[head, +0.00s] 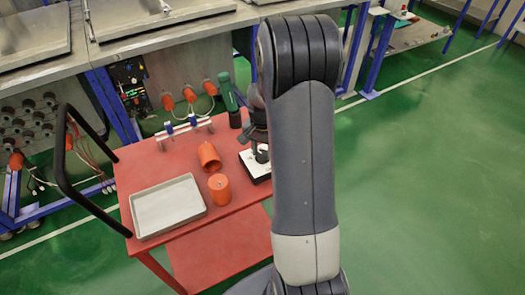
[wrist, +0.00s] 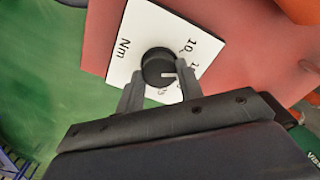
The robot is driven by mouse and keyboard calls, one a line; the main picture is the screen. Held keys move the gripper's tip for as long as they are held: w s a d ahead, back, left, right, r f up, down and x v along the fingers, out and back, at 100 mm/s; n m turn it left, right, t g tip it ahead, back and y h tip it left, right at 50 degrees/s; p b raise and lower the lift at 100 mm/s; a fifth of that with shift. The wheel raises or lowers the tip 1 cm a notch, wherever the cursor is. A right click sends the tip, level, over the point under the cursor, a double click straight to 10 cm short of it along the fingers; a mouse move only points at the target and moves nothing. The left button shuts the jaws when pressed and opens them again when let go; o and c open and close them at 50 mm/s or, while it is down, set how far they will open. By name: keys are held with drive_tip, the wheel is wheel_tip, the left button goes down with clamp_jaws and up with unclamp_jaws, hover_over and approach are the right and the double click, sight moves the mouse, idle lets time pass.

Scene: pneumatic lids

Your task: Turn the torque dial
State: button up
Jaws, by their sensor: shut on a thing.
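The torque dial is a round black knob (wrist: 157,66) with a white pointer line, on a white square plate (wrist: 122,62) marked "Nm" and with numbers. My gripper (head: 259,148) reaches down there, mostly hidden behind my arm.
Two orange cylinders, one tilted (head: 209,155) and one upright (head: 219,188), stand left of the plate on the red cart (head: 150,163). A grey tray (head: 168,207), a green tool (head: 229,98) and a small rack (head: 184,131) are also there. Green floor is clear at right.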

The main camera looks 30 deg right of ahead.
sight(263, 153)
drive_tip(key=shift+m, duration=0.6)
drive_tip(key=o, duration=1)
wheel_tip(263, 153, up, 11)
idle(0.3)
wheel_tip(263, 153, down, 11)
drive_tip(key=shift+r, duration=0.15)
idle(0.4)
